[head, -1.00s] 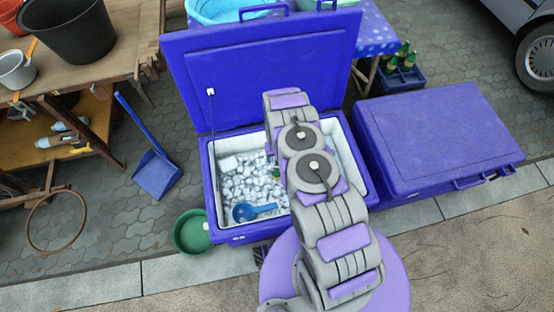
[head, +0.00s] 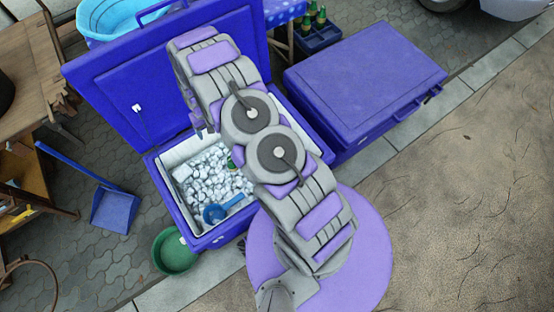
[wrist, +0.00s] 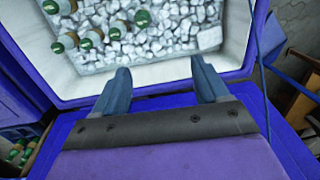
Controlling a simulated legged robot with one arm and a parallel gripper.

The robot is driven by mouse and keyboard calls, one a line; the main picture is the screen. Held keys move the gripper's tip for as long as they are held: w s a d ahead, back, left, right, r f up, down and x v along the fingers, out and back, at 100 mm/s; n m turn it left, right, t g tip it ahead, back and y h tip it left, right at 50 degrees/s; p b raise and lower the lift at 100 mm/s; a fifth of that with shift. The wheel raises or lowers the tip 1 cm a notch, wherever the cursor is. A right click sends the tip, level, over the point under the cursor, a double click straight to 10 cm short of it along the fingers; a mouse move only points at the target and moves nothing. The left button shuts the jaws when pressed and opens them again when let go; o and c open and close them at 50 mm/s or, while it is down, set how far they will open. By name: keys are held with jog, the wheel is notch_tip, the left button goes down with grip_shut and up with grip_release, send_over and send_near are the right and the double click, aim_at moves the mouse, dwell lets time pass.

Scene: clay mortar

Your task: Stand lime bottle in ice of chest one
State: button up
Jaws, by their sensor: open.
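The open blue chest (head: 160,196), filled with white ice (head: 205,178), stands below my arm in the head view; its rim also shows in the wrist view (wrist: 75,98). Several green-capped bottles (wrist: 89,39) are in the ice at the upper left of the wrist view. I cannot tell whether one is the lime bottle. In the head view my arm hides most of them. My gripper (wrist: 160,66) is open and empty, with its fingers spread above the chest's rim and pointing toward the ice.
A blue scoop (head: 222,210) lies on the ice. The raised lid (head: 120,85) stands behind. A closed blue chest (head: 365,75) is at the right, with a crate of green bottles (head: 318,33) behind it. A green basin (head: 175,252) and blue dustpan (head: 115,210) are on the ground.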

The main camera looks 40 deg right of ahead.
jog(key=s+r, duration=0.4)
jog(key=r, duration=0.5)
jog(key=s+r, duration=0.4)
jog(key=r, duration=0.6)
jog(key=s+r, duration=0.5)
jog(key=r, duration=0.4)
jog(key=s+d+r, duration=0.1)
jog(key=s+r, duration=0.3)
jog(key=s, duration=0.5)
jog(key=s+d+r+g, duration=0.1)
jog(key=s+r, duration=0.3)
jog(key=s, duration=0.5)
jog(key=s+d+r, duration=0.1)
jog(key=s+r, duration=0.3)
jog(key=s, duration=0.5)
jog(key=shift+s+d+r+h, duration=0.2)
jog(key=shift+s+r+h, duration=0.1)
jog(key=shift+s+h, duration=0.1)
jog(key=shift+w, duration=0.1)
